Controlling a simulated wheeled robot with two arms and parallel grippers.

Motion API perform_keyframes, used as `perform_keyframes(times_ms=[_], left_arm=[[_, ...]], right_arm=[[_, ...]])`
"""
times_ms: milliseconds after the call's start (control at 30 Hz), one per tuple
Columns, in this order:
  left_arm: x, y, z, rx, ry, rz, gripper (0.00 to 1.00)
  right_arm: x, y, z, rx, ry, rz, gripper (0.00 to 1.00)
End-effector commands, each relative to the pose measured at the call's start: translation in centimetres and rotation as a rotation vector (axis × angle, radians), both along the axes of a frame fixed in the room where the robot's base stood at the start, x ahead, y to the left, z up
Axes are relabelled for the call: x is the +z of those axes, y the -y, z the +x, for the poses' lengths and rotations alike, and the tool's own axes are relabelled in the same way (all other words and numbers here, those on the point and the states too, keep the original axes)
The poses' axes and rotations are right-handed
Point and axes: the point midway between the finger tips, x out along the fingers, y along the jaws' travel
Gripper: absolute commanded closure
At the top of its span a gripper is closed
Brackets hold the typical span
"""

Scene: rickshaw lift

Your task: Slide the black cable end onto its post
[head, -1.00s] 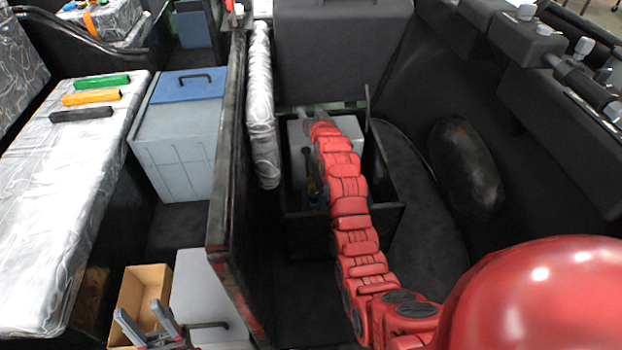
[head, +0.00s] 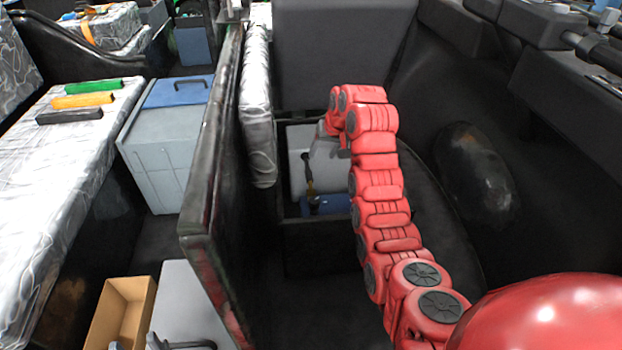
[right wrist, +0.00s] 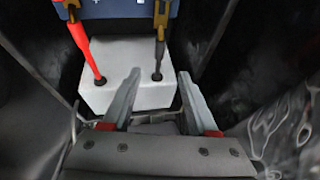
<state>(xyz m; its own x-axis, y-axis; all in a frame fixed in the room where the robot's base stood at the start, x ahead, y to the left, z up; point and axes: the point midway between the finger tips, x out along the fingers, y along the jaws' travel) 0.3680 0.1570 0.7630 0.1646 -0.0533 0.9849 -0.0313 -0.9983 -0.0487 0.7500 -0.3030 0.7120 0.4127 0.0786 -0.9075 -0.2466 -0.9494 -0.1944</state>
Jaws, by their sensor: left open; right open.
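The white battery (right wrist: 121,80) stands in a dark bay and also shows in the head view (head: 297,158). In the right wrist view the black cable (right wrist: 160,48), with a brown-gold fitting, runs down to a dark round spot on the battery. Whether its end is seated on a post there I cannot tell. The red cable (right wrist: 88,50) runs to another dark spot on the left. My right gripper (right wrist: 160,74) is open, its fingertips either side of the black cable's lower end in the picture, apparently not touching it. My left gripper (head: 133,344) is open at the bottom edge, mostly cut off.
A blue block (head: 334,203) lies beside the battery. A dark upright panel (head: 212,170) stands left of the bay. Further left are a cardboard box (head: 105,318), a grey box with a blue lid (head: 160,150), and a silver-covered bench (head: 40,200) with green, orange and black bars.

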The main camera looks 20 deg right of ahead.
Motion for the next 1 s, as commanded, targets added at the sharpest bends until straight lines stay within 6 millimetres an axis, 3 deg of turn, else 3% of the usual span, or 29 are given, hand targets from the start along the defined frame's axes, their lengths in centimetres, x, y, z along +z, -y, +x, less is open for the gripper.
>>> perform_keyframes(times_ms=[133,400,700,1000], left_arm=[[-0.9,0.0,0.0,0.0,0.0,0.0,0.5],[-1.7,0.0,0.0,0.0,0.0,0.0,0.5],[-2.9,0.0,0.0,0.0,0.0,0.0,0.5],[-4.2,0.0,0.0,0.0,0.0,0.0,0.5]], right_arm=[[-3.6,-0.4,1.4,0.001,-0.003,0.002,0.41],[-8.3,-0.7,3.5,0.0,-0.004,0.001,0.41],[-11.6,-1.0,5.2,0.002,0.0,-0.002,0.41],[-13.1,-1.1,6.1,0.001,0.004,-0.003,0.41]])
